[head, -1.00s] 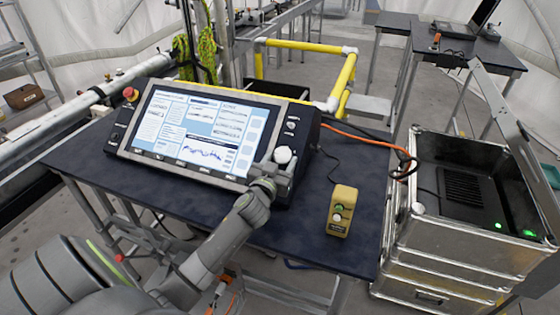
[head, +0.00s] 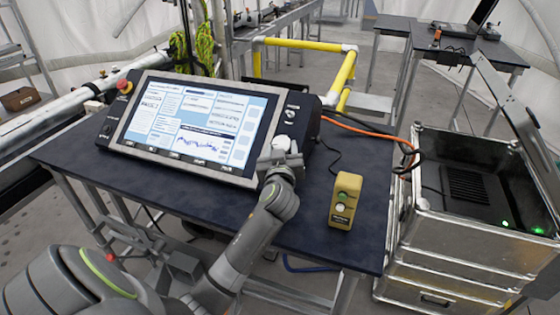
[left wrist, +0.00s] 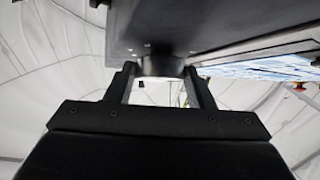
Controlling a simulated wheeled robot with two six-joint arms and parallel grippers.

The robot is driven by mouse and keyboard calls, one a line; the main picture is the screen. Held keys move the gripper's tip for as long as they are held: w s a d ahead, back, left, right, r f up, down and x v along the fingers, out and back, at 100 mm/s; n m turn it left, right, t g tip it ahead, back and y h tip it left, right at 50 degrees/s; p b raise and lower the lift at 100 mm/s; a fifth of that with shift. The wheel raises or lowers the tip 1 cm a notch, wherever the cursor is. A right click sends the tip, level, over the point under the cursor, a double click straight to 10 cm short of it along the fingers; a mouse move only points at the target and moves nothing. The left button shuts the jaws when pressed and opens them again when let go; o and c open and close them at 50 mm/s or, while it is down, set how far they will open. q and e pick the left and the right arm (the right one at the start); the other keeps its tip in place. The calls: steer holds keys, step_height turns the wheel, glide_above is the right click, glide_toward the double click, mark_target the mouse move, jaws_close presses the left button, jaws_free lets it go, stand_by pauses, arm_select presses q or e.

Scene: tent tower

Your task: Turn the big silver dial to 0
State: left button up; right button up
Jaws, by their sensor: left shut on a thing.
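The big silver dial (head: 281,143) is at the lower right of the console's front panel, right of the screen. My left gripper (head: 279,158) is at the dial from the front and shut on it. My right gripper is in neither view.
The console (head: 305,112) with a lit screen (head: 190,120) and a red button (head: 124,86) stands on a dark table (head: 180,195). A yellow button box (head: 345,203) stands right of my left arm. An open metal case (head: 450,255) is further right.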

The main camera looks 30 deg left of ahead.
arm_select(q)
steer(key=n, duration=0.1)
steer(key=n+g+y+b, duration=0.2)
steer(key=shift+w+d, duration=0.2)
steer(key=shift+d, duration=0.05)
steer(key=shift+w+r+n+g+y+b, duration=0.15)
steer(key=shift+n+g+y+b, duration=0.5)
steer(key=shift+n+g, duration=0.7)
steer(key=shift+n, duration=0.35)
steer(key=o, duration=1)
steer(key=shift+c, duration=0.2)
step_height(320, 180, up, 10)
steer(key=b, duration=0.1)
